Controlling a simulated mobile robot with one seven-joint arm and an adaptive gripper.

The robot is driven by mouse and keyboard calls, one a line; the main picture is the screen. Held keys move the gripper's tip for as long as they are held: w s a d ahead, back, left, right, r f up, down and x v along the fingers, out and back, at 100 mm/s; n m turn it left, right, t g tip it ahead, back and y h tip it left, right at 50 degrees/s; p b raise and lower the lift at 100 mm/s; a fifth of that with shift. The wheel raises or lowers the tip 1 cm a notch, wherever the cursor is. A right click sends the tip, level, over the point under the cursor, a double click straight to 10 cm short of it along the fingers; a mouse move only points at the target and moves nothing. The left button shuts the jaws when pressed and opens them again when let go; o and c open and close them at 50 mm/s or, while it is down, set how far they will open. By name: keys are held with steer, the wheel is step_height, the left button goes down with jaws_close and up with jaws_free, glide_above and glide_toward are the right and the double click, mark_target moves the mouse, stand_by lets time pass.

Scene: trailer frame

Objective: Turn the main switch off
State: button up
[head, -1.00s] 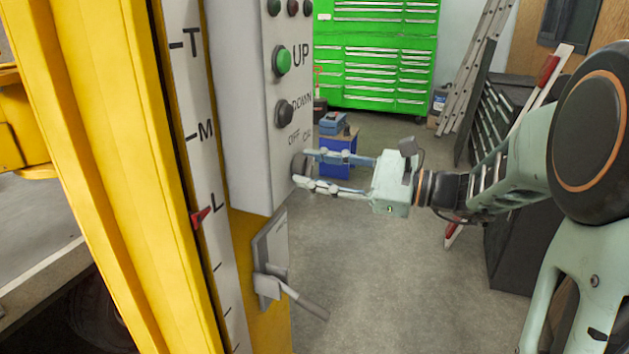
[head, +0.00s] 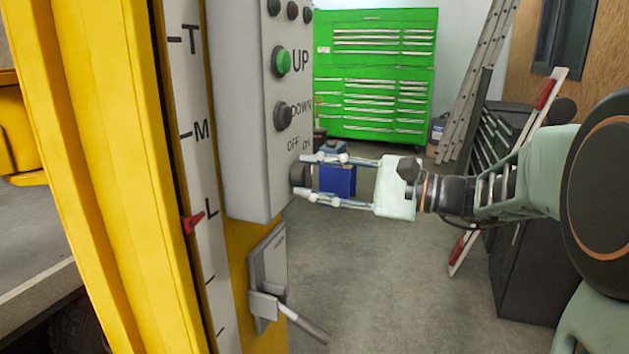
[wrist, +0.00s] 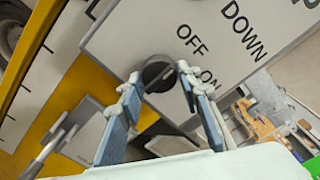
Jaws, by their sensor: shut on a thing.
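The main switch is a dark round knob (head: 297,175) low on the grey control box (head: 245,120), under the words OFF and ON. It also shows in the wrist view (wrist: 158,75), below the same lettering; I cannot tell for sure which word it points to. My gripper (head: 306,177) reaches in from the right, one finger above the knob and one below. In the wrist view, the fingertips of my gripper (wrist: 158,80) sit at either side of the knob, shut on it. The knob's far side is hidden in the head view.
A black DOWN button (head: 283,116) and a green UP button (head: 283,62) sit above the knob. A grey lever (head: 300,322) juts out below the box. The yellow post (head: 85,180) stands at left. A blue box (head: 338,181) lies beyond my fingers; open floor is below.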

steer(key=o, duration=1.1)
steer(key=shift+o, duration=0.2)
steer(key=v, duration=1.2)
